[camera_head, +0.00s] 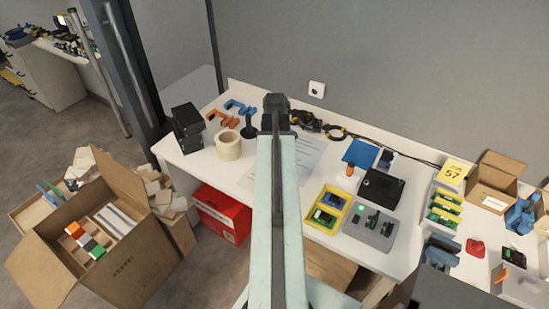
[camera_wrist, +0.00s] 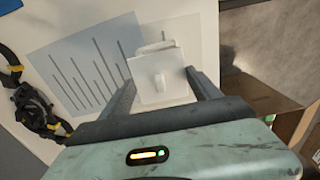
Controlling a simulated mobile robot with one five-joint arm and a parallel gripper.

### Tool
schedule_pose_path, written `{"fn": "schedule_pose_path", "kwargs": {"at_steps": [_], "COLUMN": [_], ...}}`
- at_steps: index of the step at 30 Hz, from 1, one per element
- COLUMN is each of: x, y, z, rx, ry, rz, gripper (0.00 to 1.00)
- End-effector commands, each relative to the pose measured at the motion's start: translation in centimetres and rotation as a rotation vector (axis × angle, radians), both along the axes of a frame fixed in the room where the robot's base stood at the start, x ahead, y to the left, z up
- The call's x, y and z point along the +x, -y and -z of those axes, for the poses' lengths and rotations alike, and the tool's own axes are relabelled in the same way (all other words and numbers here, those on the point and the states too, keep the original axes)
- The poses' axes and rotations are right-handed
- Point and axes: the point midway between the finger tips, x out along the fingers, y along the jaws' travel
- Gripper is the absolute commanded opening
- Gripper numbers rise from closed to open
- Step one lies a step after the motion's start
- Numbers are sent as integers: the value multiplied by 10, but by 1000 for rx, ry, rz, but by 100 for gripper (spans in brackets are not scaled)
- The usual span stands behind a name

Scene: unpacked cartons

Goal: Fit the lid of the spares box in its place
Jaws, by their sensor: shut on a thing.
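A small white square piece with a raised knob, which looks like the lid (camera_wrist: 148,92), is between my fingers in the wrist view. My gripper (camera_wrist: 160,68) is shut on it, above the table and the printed sheet. In the head view my gripper (camera_head: 276,104) hides the lid. I cannot tell for sure which container is the spares box. Open candidates on the table at the right are a yellow tray (camera_head: 316,217) with green boards and a grey tray (camera_head: 381,243) with small parts beside it.
A printed sheet (camera_head: 307,158) lies on the white table (camera_head: 222,177). Black cables (camera_head: 305,121) lie behind it. A tape roll (camera_head: 228,146) and black boxes (camera_head: 187,127) stand left. A black case (camera_head: 381,187) stands right. An open carton (camera_head: 125,262) is on the floor.

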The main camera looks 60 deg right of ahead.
Motion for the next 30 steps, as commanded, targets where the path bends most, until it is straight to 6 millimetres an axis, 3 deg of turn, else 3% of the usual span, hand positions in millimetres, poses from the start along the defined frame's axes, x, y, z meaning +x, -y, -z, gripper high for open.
{"fn": "schedule_pose_path", "kwargs": {"at_steps": [1,8,14,30], "x": [0,0,1,1], "y": [0,0,-1,-1], "z": [10,34,28,44], "rx": [0,0,0,0], "ry": [0,0,0,0], "rz": [0,-1,-2,-3], "gripper": [26,26,26,26]}}
